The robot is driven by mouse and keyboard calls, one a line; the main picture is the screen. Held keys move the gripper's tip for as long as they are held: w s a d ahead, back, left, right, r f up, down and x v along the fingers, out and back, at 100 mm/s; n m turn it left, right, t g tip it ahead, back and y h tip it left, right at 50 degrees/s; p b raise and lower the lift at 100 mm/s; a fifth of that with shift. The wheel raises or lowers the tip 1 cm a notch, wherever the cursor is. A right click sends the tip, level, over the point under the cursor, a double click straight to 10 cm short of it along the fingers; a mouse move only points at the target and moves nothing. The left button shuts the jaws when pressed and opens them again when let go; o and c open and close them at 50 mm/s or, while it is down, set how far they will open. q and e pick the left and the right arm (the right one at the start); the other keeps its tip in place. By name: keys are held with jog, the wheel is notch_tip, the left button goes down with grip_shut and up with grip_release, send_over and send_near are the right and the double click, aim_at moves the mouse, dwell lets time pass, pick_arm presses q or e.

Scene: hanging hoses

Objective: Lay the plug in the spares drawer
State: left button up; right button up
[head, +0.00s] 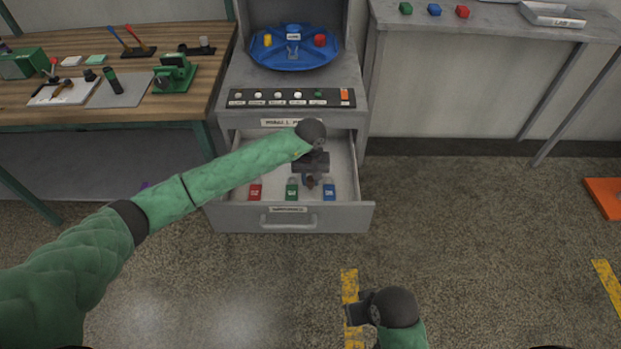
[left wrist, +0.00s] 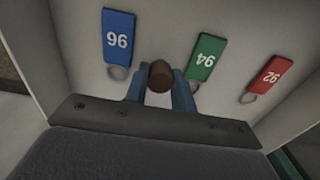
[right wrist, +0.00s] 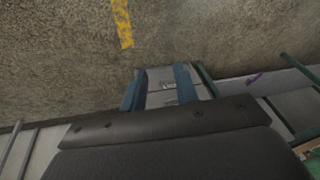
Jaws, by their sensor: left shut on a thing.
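The spares drawer (head: 345,216) is pulled open below the grey cabinet. My left gripper (head: 311,178) is inside the drawer's outline as seen from above, pointing down. It is shut on the plug (head: 311,184), a small brown round-ended piece. In the left wrist view the plug (left wrist: 160,76) shows between the two blue fingers, and only its brown end is visible. I cannot tell whether it touches the drawer floor. My right gripper (head: 354,311) is open and empty, above the floor in front of the drawer.
In the drawer lie a red tag 92 (head: 255,192), a green tag 94 (head: 292,192) and a blue tag 96 (head: 329,192), near its front wall. A button panel (head: 290,97) and a blue round tray (head: 295,50) are above. A wooden bench (head: 130,105) stands at left.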

aim_at(311, 179)
pick_arm(q)
jog(key=shift+f, duration=0.1)
jog(key=o, duration=1)
jog(key=shift+c, duration=0.2)
pick_arm(e)
jog(key=shift+w+a+f, duration=0.15)
jog(key=shift+a+f, duration=0.1)
jog(key=shift+f, duration=0.05)
jog(key=shift+r, duration=0.15)
pick_arm(q)
jog(key=shift+r, duration=0.45)
notch_tip(311, 179, up, 11)
jog(key=b, duration=0.2)
jog(key=shift+r+b, duration=0.2)
jog(key=shift+b, duration=0.15)
pick_arm(e)
jog(key=shift+t+y, duration=0.5)
jog(key=shift+y, duration=0.1)
jog(key=shift+w+a+f, duration=0.25)
jog(key=shift+a+f, duration=0.7)
jog(key=shift+w+a+f, duration=0.2)
jog(key=shift+a+f, duration=0.7)
jog(key=shift+f, duration=0.05)
jog(key=shift+w+d, duration=0.15)
jog(key=shift+d, duration=0.05)
